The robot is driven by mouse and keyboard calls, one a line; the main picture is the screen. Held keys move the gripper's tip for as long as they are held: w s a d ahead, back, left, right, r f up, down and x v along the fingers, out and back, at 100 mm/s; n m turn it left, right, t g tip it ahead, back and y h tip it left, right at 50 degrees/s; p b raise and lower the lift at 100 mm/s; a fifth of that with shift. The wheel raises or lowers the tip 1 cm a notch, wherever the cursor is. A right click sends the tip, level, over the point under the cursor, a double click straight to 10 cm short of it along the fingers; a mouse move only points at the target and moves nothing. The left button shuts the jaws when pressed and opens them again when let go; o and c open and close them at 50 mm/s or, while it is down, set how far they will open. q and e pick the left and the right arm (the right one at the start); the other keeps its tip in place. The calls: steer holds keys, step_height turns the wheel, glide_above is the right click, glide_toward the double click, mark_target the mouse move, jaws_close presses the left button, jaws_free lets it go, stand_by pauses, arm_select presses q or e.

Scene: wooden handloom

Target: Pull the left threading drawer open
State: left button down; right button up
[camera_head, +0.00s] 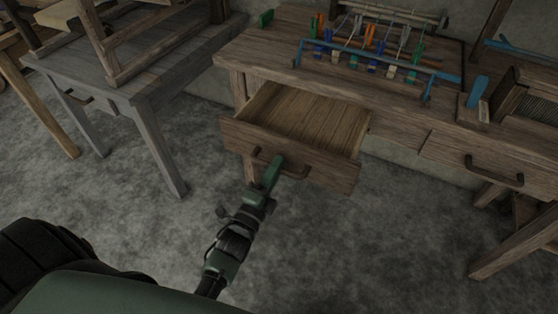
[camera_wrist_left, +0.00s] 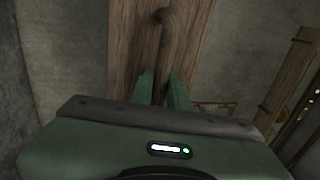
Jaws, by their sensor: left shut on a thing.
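The left threading drawer (camera_head: 312,121) is pulled well out of the wooden loom table, and its bare plank bottom shows with nothing in it. Its dark curved handle (camera_head: 296,171) is on the front panel. My right gripper is in neither view.
The table top (camera_head: 262,45) carries a blue rack (camera_head: 385,58) with several colored pieces. A second drawer (camera_head: 465,160) to the right is shut. A grey table (camera_head: 150,75) stands at the left. The floor (camera_head: 360,250) in front is clear.

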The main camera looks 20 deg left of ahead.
arm_select(q)
steer(key=shift+s, duration=0.2)
steer(key=c, duration=1.4)
jaws_free()
steer(key=shift+o, duration=0.2)
steer(key=s+f, duration=0.1)
steer(key=s, duration=0.6)
steer(key=shift+s+a+f, duration=0.15)
steer(key=shift+s+f, duration=0.15)
